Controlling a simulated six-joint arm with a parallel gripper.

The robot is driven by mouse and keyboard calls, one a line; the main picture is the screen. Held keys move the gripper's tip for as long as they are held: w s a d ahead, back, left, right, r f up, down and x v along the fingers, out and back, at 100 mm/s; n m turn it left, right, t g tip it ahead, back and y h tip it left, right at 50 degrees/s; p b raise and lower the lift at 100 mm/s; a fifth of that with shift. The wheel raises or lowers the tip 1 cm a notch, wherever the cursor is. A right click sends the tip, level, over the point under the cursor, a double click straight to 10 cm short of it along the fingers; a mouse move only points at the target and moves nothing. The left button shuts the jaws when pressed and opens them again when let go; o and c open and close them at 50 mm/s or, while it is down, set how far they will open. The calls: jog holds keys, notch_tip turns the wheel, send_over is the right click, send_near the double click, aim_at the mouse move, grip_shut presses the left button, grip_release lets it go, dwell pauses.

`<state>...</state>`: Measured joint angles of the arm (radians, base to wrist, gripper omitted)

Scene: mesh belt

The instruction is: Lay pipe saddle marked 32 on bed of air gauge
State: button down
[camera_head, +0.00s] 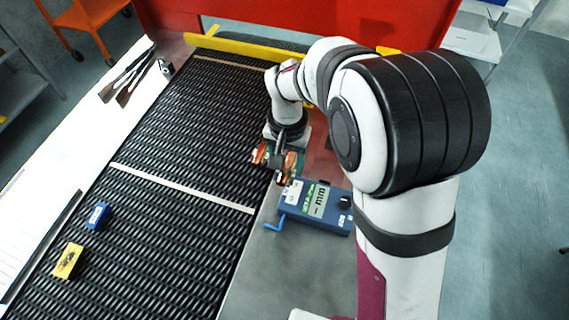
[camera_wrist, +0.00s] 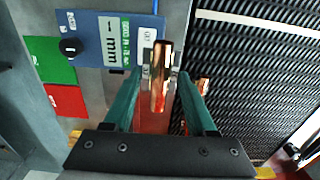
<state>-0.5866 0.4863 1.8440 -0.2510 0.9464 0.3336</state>
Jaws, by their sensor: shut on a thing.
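My gripper (camera_wrist: 163,82) is shut on a copper-coloured pipe saddle (camera_wrist: 161,78), held between its teal fingers; no number on it can be read. In the head view my gripper (camera_head: 277,166) is just beyond the air gauge (camera_head: 336,213), beside the belt's right edge. The gauge is a blue box with an "mm" label and a black knob; in the wrist view its blue face (camera_wrist: 91,48) is left of the saddle. A pale part at the gauge's end (camera_wrist: 147,38) is close to the saddle, partly hidden; I cannot tell whether they touch.
The black mesh belt (camera_head: 165,225) carries a blue block (camera_head: 97,216) and a yellow block (camera_head: 68,261). A light strip (camera_head: 180,188) crosses it. A blue handle (camera_head: 273,225) sticks out beside the gauge. Green (camera_wrist: 50,58) and red (camera_wrist: 65,100) patches lie left in the wrist view.

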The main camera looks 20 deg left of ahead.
jog(key=w+d, duration=0.4)
jog(key=d, duration=0.6)
jog(key=w+d, duration=0.5)
jog(key=d, duration=0.4)
send_over(330, 165)
notch_tip(330, 165, down, 6)
jog(key=shift+d+f, duration=0.1)
jog(key=shift+f, duration=0.15)
notch_tip(330, 165, down, 4)
jog(key=shift+f, duration=0.15)
jog(key=shift+c, duration=1)
grip_release()
